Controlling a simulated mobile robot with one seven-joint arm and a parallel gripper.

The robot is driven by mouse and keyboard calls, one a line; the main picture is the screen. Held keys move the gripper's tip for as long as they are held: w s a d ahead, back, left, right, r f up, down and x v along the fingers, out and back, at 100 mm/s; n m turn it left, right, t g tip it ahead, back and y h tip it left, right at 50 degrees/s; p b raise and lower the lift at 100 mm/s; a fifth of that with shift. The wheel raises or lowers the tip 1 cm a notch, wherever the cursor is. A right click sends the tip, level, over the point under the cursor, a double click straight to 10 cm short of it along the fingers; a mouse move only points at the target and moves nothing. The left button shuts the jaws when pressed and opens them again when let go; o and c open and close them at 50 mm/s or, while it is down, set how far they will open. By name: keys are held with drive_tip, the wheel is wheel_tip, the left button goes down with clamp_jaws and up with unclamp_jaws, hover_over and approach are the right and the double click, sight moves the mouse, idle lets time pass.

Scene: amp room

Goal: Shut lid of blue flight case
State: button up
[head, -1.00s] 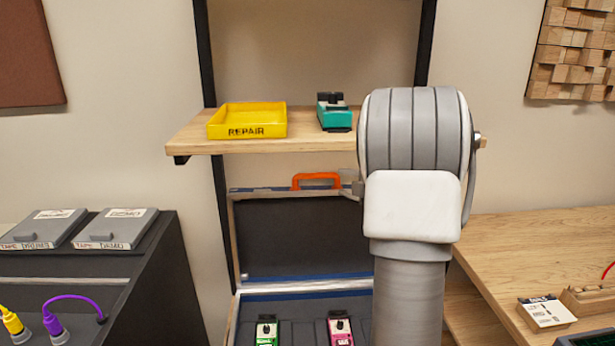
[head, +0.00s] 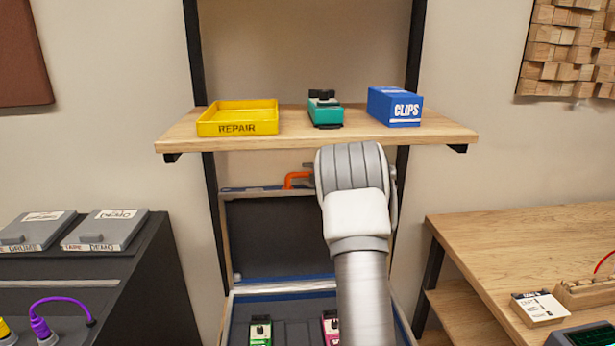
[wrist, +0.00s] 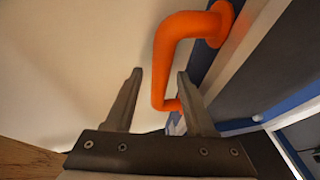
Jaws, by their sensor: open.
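The blue flight case (head: 300,286) stands open under the shelf, with its dark-lined lid (head: 270,235) upright at the back. An orange handle (head: 297,179) is on the lid's top edge, partly hidden by my arm. In the wrist view, the orange handle (wrist: 172,50) shows large, its bar seen between my gripper's fingertips (wrist: 160,73). The gripper is open and not clamped on it. Whether the fingers touch the handle cannot be told. In the head view my arm hides the gripper and the lid's right part.
A green pedal (head: 260,331) and a pink pedal (head: 330,328) lie in the case. The wooden shelf (head: 300,141) above holds a yellow REPAIR tray (head: 237,118), a teal pedal (head: 325,110) and a blue CLIPS box (head: 395,107). A dark cabinet (head: 150,285) and wooden bench (head: 520,240) flank the case.

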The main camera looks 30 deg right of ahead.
drive_tip(key=shift+w+f, duration=0.1)
drive_tip(key=shift+w, duration=0.2)
drive_tip(key=shift+c, duration=0.2)
clamp_jaws()
idle(1.1)
